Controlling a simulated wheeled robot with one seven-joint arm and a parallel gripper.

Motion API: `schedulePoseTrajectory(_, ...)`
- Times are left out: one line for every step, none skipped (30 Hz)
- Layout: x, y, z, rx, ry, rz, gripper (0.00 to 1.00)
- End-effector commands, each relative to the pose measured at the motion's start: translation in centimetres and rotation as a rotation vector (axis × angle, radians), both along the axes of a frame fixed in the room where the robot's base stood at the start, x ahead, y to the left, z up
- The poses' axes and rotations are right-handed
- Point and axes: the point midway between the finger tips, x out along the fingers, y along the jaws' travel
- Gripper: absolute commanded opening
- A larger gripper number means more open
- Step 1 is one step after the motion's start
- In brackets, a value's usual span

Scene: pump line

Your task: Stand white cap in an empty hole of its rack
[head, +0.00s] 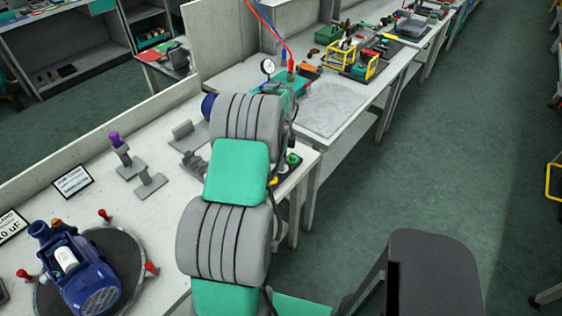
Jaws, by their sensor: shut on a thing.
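A white cylinder (65,258), possibly the white cap, lies on top of the blue pump (92,285) at the lower left. I cannot tell whether it is a loose piece or part of the pump. I cannot make out a rack with holes for it. My arm fills the middle of the view, and my gripper is hidden behind it, so neither its jaws nor anything in them shows.
The pump sits on a dark round plate (118,250) with red knobs. Grey stands, one with a purple piece (115,139), and small signs (73,180) are on the white bench (110,207). A grey chair (432,270) is at lower right. Green floor lies right.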

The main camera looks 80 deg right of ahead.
Motion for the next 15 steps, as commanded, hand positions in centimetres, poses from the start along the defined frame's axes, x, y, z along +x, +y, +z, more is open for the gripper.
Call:
schedulePoseTrajectory(0.00, 0.00, -0.14, 0.000, 0.000, 0.000, 0.00)
schedulePoseTrajectory(0.00, 0.00, -0.18, 0.000, 0.000, 0.000, 0.00)
schedulePoseTrajectory(0.00, 0.00, -0.24, 0.000, 0.000, 0.000, 0.00)
schedulePoseTrajectory(0.00, 0.00, -0.28, 0.000, 0.000, 0.000, 0.00)
schedulePoseTrajectory(0.00, 0.00, -0.32, 0.000, 0.000, 0.000, 0.00)
schedulePoseTrajectory(0.00, 0.00, -0.38, 0.000, 0.000, 0.000, 0.00)
schedulePoseTrajectory(0.00, 0.00, -0.42, 0.000, 0.000, 0.000, 0.00)
schedulePoseTrajectory(0.00, 0.00, -0.44, 0.000, 0.000, 0.000, 0.00)
schedulePoseTrajectory(0.00, 0.00, -0.46, 0.000, 0.000, 0.000, 0.00)
schedulePoseTrajectory(0.00, 0.00, -0.46, 0.000, 0.000, 0.000, 0.00)
schedulePoseTrajectory(0.00, 0.00, -0.46, 0.000, 0.000, 0.000, 0.00)
schedulePoseTrajectory(0.00, 0.00, -0.45, 0.000, 0.000, 0.000, 0.00)
schedulePoseTrajectory(0.00, 0.00, -0.45, 0.000, 0.000, 0.000, 0.00)
schedulePoseTrajectory(0.00, 0.00, -0.44, 0.000, 0.000, 0.000, 0.00)
schedulePoseTrajectory(0.00, 0.00, -0.44, 0.000, 0.000, 0.000, 0.00)
